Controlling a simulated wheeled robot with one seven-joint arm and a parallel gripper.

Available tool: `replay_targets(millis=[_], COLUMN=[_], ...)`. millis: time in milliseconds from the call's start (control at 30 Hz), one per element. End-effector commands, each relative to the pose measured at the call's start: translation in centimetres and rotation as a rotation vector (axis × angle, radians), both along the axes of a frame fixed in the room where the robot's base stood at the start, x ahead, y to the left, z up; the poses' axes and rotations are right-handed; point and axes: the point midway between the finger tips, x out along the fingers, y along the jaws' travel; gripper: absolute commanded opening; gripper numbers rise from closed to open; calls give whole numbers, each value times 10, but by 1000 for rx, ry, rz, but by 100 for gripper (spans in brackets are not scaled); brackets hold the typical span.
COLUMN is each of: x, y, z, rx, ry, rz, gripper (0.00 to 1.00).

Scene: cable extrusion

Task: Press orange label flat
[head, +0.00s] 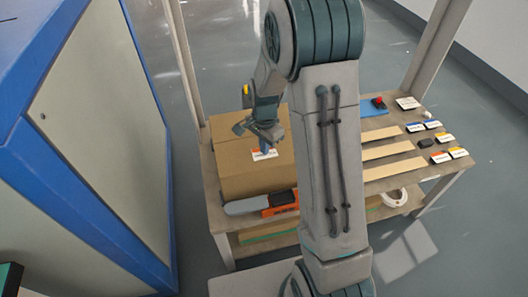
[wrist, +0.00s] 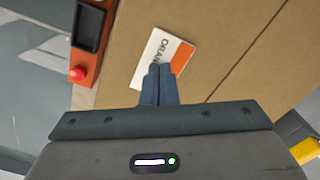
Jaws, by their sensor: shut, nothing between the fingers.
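The orange label (wrist: 182,53) is a white card with an orange end and dark lettering, partly hidden by my fingers in the wrist view. It lies on top of a brown cardboard box (wrist: 225,28). In the head view the label (head: 264,155) shows small on the box (head: 240,178), below my gripper (head: 268,138). My gripper (wrist: 159,70) is shut and empty, with its fingertips over the lower part of the label. I cannot tell whether the tips touch it or whether the label lies fully flat.
An orange and grey tool (head: 278,204) lies at the box's front; its orange part and red button (wrist: 77,74) show in the wrist view. Several labels (head: 440,156), wooden strips (head: 395,170) and a red button on a blue mat (head: 378,102) are on the table's right. A blue-framed cabinet (head: 105,130) stands left.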

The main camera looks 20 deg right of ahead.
Motion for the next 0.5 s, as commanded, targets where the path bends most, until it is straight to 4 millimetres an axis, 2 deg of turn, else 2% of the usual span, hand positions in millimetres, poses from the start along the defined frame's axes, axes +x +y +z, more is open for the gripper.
replay_targets(millis=[500], x=[0], y=[0], z=[60], rx=[1], ry=[-1], rz=[0], gripper=[0])
